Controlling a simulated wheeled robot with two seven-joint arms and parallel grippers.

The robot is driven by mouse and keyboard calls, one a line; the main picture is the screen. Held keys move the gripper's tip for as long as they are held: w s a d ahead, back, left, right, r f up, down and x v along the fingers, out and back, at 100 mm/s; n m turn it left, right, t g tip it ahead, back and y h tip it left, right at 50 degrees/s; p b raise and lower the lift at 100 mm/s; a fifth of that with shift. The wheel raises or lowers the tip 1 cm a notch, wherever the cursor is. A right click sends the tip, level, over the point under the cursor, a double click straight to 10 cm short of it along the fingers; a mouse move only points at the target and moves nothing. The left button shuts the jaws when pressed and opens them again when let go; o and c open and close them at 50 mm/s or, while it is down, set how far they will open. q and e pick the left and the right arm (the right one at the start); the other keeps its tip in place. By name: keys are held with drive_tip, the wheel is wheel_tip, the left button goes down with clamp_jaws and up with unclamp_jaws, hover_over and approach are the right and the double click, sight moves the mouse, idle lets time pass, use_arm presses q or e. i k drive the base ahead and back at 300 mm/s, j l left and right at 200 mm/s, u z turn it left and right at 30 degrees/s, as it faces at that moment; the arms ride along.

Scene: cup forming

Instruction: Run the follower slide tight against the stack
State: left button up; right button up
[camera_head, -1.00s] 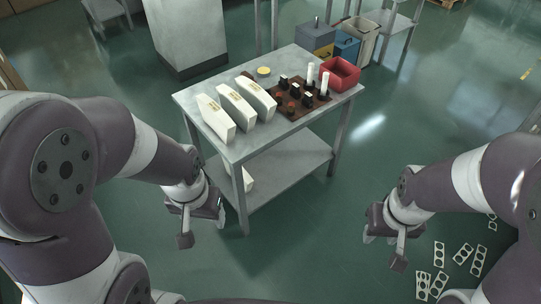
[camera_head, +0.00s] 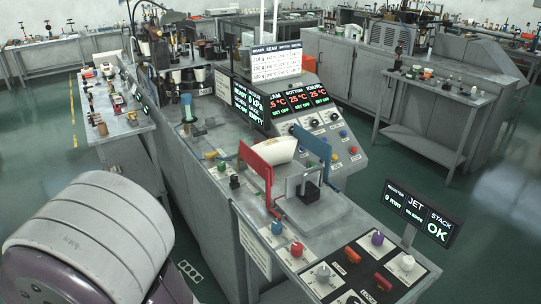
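A white fan-shaped stack (camera_head: 270,151) lies in the magazine of the machine, between a red upright frame (camera_head: 257,170) and a blue upright frame (camera_head: 318,150). A grey block with a dark upright handle (camera_head: 308,188) stands just in front of the stack's near end and may be the follower slide. I cannot tell from here whether it touches the stack. A display beside it reads "STACK OK", "JET" and "REGISTER 0 mm". A large link of one of my arms fills the lower left. Neither gripper is in view.
A control panel (camera_head: 415,262) with knobs and red switches lies at the machine's near end. The status display (camera_head: 424,214) stands on a post at its right. Lit screens (camera_head: 250,103) rise behind the stack.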

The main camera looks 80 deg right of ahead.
sight(308, 181)
drive_tip(key=z, duration=2.5)
